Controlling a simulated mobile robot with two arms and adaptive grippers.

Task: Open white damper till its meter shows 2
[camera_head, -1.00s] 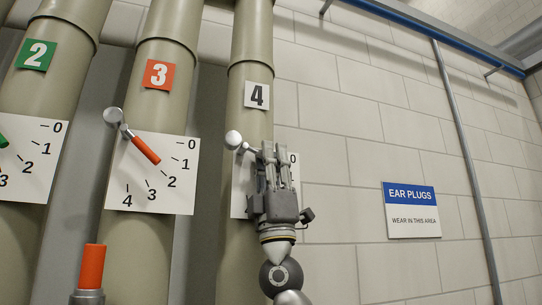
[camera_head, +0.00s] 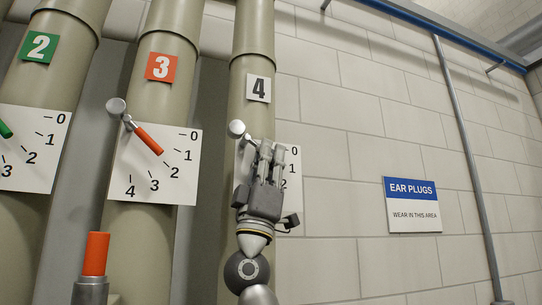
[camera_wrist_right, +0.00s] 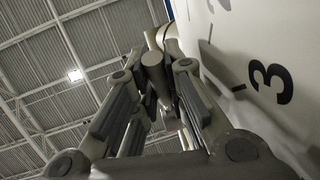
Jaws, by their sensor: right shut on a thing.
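The white damper is on the pipe (camera_head: 253,25) with the white number 4 tag (camera_head: 258,88). Its round pivot knob (camera_head: 237,128) shows at the left of its white meter plate (camera_head: 292,203). My right gripper (camera_head: 268,146) is in front of the plate, with its fingers shut on the damper handle, mostly hidden by them. In the right wrist view, the pale handle (camera_wrist_right: 156,73) sits between the fingers. The plate's 0, 1 and 2 show to the right of the gripper; a 3 shows in the wrist view. The exact reading is hidden. My left gripper is out of view.
To the left, the number 3 pipe has a meter plate (camera_head: 122,180) and an orange lever (camera_head: 149,141). Part of a green lever (camera_head: 4,130) shows at the left edge. An orange-topped post (camera_head: 95,254) stands at lower left. An ear plugs sign (camera_head: 412,205) hangs on the wall at right.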

